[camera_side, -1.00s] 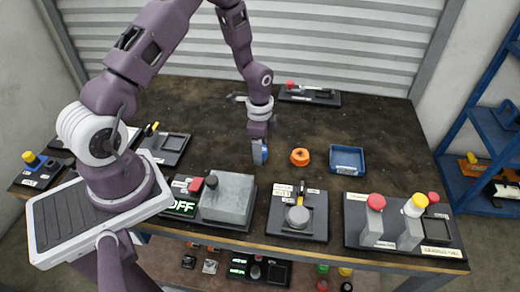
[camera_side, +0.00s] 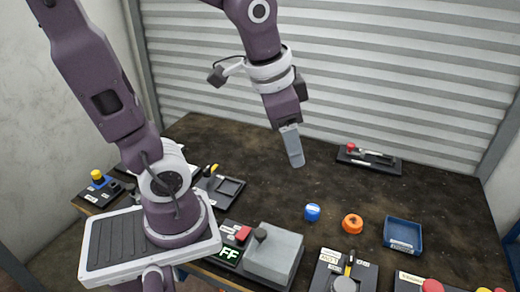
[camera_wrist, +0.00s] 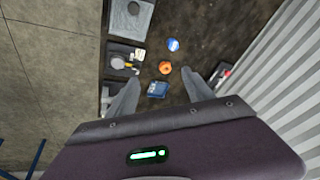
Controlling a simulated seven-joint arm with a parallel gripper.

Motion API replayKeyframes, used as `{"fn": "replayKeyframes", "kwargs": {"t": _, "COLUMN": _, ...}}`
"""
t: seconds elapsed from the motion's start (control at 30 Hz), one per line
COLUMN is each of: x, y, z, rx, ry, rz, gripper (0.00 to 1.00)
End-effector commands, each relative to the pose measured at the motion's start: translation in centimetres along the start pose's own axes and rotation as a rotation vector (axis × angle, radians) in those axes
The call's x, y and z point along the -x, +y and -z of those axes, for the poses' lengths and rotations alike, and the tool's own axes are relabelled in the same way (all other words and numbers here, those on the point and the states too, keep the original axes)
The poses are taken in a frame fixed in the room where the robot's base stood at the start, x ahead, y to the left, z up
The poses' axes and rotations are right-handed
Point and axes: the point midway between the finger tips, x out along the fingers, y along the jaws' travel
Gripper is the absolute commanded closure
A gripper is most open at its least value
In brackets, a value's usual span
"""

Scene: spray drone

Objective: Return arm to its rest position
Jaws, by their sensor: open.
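My gripper (camera_side: 293,148) is raised above the dark table (camera_side: 270,190), its fingers pointing down in the side view. In the wrist view my gripper (camera_wrist: 160,95) has its two fingers spread wide with nothing held between them. A blue round cap (camera_side: 312,212) stands on the table below, apart from the fingers. An orange round knob (camera_side: 352,223) lies to its right. The blue cap (camera_wrist: 173,45) and the orange knob (camera_wrist: 165,67) also show in the wrist view.
A blue tray (camera_side: 402,235) stands right of the orange knob. Along the front edge are a grey box (camera_side: 274,255) with an OFF display and other panels. A black panel with a red knob (camera_side: 368,159) lies at the back. A corrugated wall (camera_side: 390,70) stands behind.

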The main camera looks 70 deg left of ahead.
Motion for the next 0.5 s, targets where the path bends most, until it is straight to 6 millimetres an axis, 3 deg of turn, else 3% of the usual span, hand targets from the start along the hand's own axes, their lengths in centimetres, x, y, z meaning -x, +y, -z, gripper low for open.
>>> {"fn": "replayKeyframes", "kwargs": {"t": 0.03, "x": 1.8, "y": 1.1, "z": -1.7, "rx": 0.061, "ry": 0.056, "rz": -0.002, "gripper": 0.40}}
{"fn": "replayKeyframes", "kwargs": {"t": 0.1, "x": 3.3, "y": 2.4, "z": -3.7, "rx": 0.145, "ry": 0.108, "rz": -0.019, "gripper": 0.40}}
{"fn": "replayKeyframes", "kwargs": {"t": 0.2, "x": 4.2, "y": 3.4, "z": -5.7, "rx": 0.222, "ry": 0.151, "rz": -0.043, "gripper": 0.40}}
{"fn": "replayKeyframes", "kwargs": {"t": 0.5, "x": 4.5, "y": 3.8, "z": -6.4, "rx": 0.255, "ry": 0.166, "rz": -0.055, "gripper": 0.40}}
